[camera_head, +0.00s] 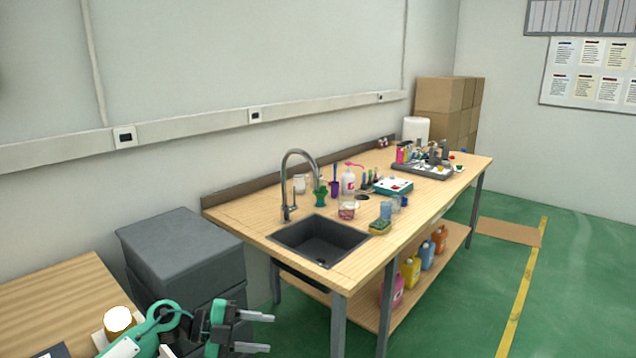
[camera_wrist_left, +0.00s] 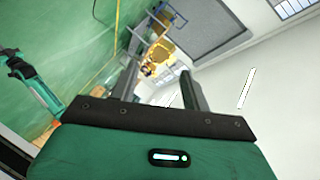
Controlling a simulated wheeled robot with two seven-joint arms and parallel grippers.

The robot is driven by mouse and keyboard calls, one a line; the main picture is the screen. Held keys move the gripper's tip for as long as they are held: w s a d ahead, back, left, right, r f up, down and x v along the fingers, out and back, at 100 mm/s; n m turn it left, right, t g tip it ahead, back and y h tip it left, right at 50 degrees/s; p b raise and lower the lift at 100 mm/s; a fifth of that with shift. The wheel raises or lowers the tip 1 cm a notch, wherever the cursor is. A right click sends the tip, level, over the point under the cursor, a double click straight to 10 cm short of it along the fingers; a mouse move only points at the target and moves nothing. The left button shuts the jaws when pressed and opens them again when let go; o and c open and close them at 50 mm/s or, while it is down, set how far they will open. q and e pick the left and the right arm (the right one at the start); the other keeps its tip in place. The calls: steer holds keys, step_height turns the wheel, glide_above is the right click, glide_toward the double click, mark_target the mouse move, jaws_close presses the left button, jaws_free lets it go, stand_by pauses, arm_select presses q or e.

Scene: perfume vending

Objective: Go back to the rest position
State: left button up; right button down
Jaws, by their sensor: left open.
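My left gripper (camera_head: 264,333) is low in the head view, beside the dark grey bins. Its two grey fingers point right and stand apart, with nothing between them. In the left wrist view the fingers of my left gripper (camera_wrist_left: 160,88) are also spread and empty. A teal and black arm part of mine (camera_wrist_left: 35,85), apparently of my right arm, shows at the left edge of the left wrist view. Its jaws are too small to make out. The right gripper does not show in the head view.
A wooden workbench (camera_head: 410,210) with a sink (camera_head: 318,240), tap, bottles and a grey tray (camera_head: 422,170) stands right of the gripper. Stacked grey bins (camera_head: 180,245) stand behind it. A wooden table (camera_head: 60,295) is at lower left.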

arm_select(q)
steer(key=s+d+r+n+t+h, duration=0.1)
steer(key=d+r+n+t+h, duration=0.3)
steer(key=t, duration=0.3)
steer(key=s+a+f+n+t+y, duration=0.4)
steer(key=s+a+f+n+y, duration=0.95)
steer(key=n+y, duration=0.7)
steer(key=s+f+n+g+h, duration=0.1)
steer(key=s+f+g, duration=0.35)
steer(key=s, duration=0.65)
steer(key=s+f+n+g+h, duration=0.1)
steer(key=s+f+g, duration=0.4)
steer(key=s, duration=0.5)
step_height(320, 180, down, 28)
steer(key=f+g, duration=0.1)
steer(key=g, duration=0.1)
steer(key=s+a+f+p, duration=0.1)
steer(key=s+a+f, duration=0.1)
steer(key=s+f, duration=0.7)
steer(key=s+a+f, duration=0.2)
steer(key=s+f, duration=0.7)
steer(key=s, duration=0.1)
steer(key=shift+s+f+g+p, duration=0.3)
steer(key=shift+g+p, duration=0.05)
steer(key=shift+g, duration=0.1)
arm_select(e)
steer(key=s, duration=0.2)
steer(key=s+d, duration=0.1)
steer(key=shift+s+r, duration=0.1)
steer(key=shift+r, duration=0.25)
